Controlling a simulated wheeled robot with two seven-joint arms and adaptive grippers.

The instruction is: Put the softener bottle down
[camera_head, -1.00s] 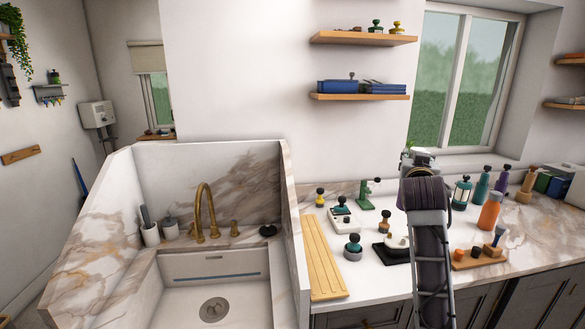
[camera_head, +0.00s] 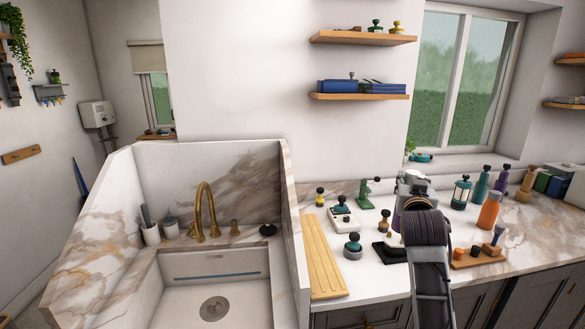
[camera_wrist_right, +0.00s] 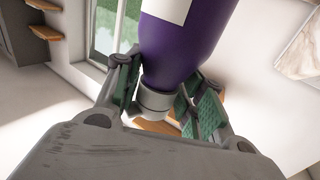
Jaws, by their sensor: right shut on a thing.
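The softener bottle (camera_wrist_right: 185,45) appears in the right wrist view as a deep purple body with a white label and a pale grey-white cap. My right gripper (camera_wrist_right: 168,100) is shut on it, with green-padded fingers on either side near the cap end. In the head view my right gripper (camera_head: 412,185) is over the worktop behind my arm, which largely hides the bottle. I cannot tell whether its base touches the worktop. My left gripper is not in view.
The marble worktop (camera_head: 545,225) holds an orange bottle (camera_head: 489,211), a teal lantern-like jar (camera_head: 461,192), a green stand (camera_head: 364,195) and a wooden block board (camera_head: 480,258). A ribbed wooden board (camera_head: 323,258) lies beside the sink (camera_head: 185,300). Bare worktop shows at the right.

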